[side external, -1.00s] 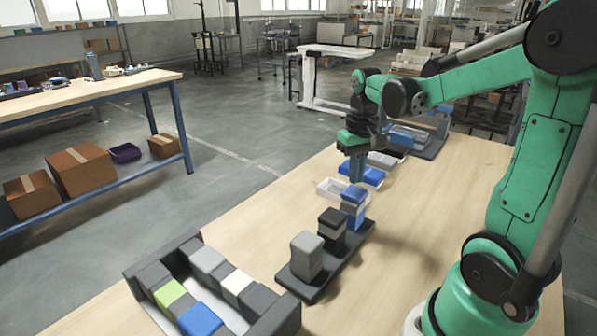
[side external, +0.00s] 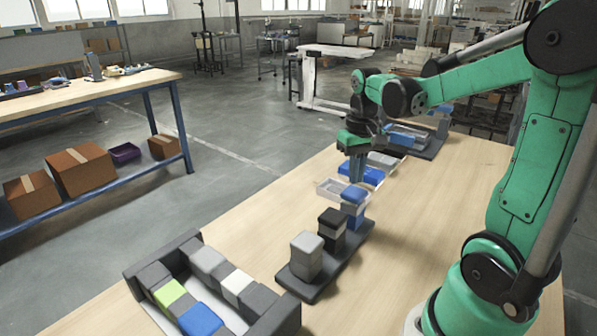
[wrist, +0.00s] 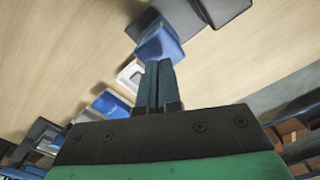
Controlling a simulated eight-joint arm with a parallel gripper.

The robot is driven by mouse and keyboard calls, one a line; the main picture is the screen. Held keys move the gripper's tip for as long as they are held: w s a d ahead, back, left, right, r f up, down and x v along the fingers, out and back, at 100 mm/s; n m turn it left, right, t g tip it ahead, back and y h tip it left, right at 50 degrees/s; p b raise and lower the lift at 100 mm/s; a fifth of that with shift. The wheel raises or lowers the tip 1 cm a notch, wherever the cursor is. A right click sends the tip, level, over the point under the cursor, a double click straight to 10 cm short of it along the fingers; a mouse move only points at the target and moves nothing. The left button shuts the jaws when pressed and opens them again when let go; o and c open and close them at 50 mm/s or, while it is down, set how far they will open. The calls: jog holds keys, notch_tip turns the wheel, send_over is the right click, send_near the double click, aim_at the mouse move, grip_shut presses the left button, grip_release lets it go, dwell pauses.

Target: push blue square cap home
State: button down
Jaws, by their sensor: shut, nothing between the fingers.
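The blue square cap (side external: 353,194) tops the farthest of three columns on a dark base plate (side external: 345,262). A grey-white band and more blue show below the cap. My gripper (side external: 357,181) points down right above the cap, fingers together and empty. In the wrist view, the closed fingers (wrist: 159,64) reach the near edge of the cap (wrist: 161,43). I cannot tell whether the tips touch it or how fully it is seated.
A black-topped column (side external: 332,217) and a grey column (side external: 306,250) stand nearer on the plate. A dark rack (side external: 285,317) with several coloured blocks lies at front left. A white tray (side external: 327,188) and a blue block (side external: 372,176) lie behind. The right tabletop is clear.

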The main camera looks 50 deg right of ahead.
aim_at(354, 191)
jog(key=shift+f, duration=0.25)
dwell(0.3)
jog(key=shift+f, duration=0.8)
jog(key=shift+r, duration=0.1)
dwell(0.5)
notch_tip(354, 191, up, 8)
jog(key=shift+r, duration=0.15)
dwell(0.5)
jog(key=a+f+n+t, duration=0.1)
jog(key=a+n+t, duration=0.1)
jog(key=a, duration=0.3)
jog(key=w+a+f+n+t, duration=0.1)
jog(key=a+t, duration=0.1)
jog(key=a, duration=0.3)
jog(key=a+f+n+t, duration=0.2)
jog(key=a, duration=0.3)
jog(key=shift+w+n+t, duration=0.15)
jog(key=shift+n+t, duration=0.15)
